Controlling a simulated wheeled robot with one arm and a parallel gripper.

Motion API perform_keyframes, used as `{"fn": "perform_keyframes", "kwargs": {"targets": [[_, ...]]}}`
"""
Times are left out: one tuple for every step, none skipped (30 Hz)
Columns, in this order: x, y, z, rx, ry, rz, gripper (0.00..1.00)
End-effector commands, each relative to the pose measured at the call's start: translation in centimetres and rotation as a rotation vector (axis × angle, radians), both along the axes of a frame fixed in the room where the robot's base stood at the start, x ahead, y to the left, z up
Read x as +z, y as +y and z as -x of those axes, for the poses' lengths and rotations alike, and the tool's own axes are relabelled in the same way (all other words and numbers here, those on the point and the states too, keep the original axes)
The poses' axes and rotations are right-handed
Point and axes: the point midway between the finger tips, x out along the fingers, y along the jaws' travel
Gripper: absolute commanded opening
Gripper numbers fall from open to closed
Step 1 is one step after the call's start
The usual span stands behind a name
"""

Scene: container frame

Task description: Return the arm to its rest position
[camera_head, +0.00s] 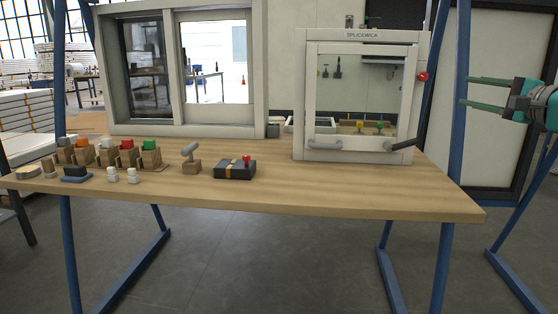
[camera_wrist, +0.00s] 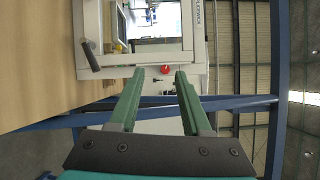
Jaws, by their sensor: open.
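My gripper (camera_head: 465,90) is at the right side of the head view, raised above table height and pointing left. Its two green fingers are apart with nothing between them. In the wrist view, the open fingers (camera_wrist: 160,74) point towards a red knob (camera_wrist: 165,70), which shows beyond the gap between the tips. That red knob (camera_head: 422,76) is on the right side of a white framed cabinet (camera_head: 300,95) on the table. The gripper is clear of the cabinet and the table. Most of my arm is outside the head view.
The wooden table (camera_head: 330,190) carries a window frame (camera_head: 175,12), several coloured blocks (camera_head: 107,153) in wooden holders and a black box (camera_head: 235,171) with a red knob. A dark handle (camera_head: 400,146) sticks out at the cabinet's lower right. A blue post (camera_head: 460,80) stands beside my fingertips.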

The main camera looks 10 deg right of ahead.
Motion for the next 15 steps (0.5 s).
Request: {"fn": "perform_keyframes", "kwargs": {"targets": [[-0.1, 1.3, -0.2, 0.021, 0.008, 0.015, 0.48], [-0.2, 2.1, -0.4, 0.035, 0.015, 0.026, 0.48], [-0.4, 3.3, -0.6, 0.054, 0.025, 0.040, 0.48], [-0.5, 4.2, -0.8, 0.069, 0.033, 0.053, 0.48], [-0.7, 5.2, -0.9, 0.084, 0.040, 0.065, 0.48], [-0.9, 6.5, -1.1, 0.105, 0.051, 0.084, 0.48], [-1.1, 7.5, -1.2, 0.123, 0.060, 0.099, 0.48], [-1.4, 8.6, -1.3, 0.141, 0.069, 0.115, 0.48], [-1.9, 10.3, -1.5, 0.168, 0.085, 0.139, 0.48], [-2.3, 11.8, -1.6, 0.192, 0.099, 0.159, 0.48], [-2.8, 13.3, -1.6, 0.217, 0.112, 0.182, 0.48], [-3.4, 15.4, -1.5, 0.253, 0.130, 0.216, 0.48], [-4.0, 17.2, -1.3, 0.283, 0.147, 0.245, 0.48], [-4.8, 19.2, -1.1, 0.316, 0.166, 0.279, 0.48], [-5.9, 21.7, -0.7, 0.360, 0.190, 0.324, 0.48]]}}
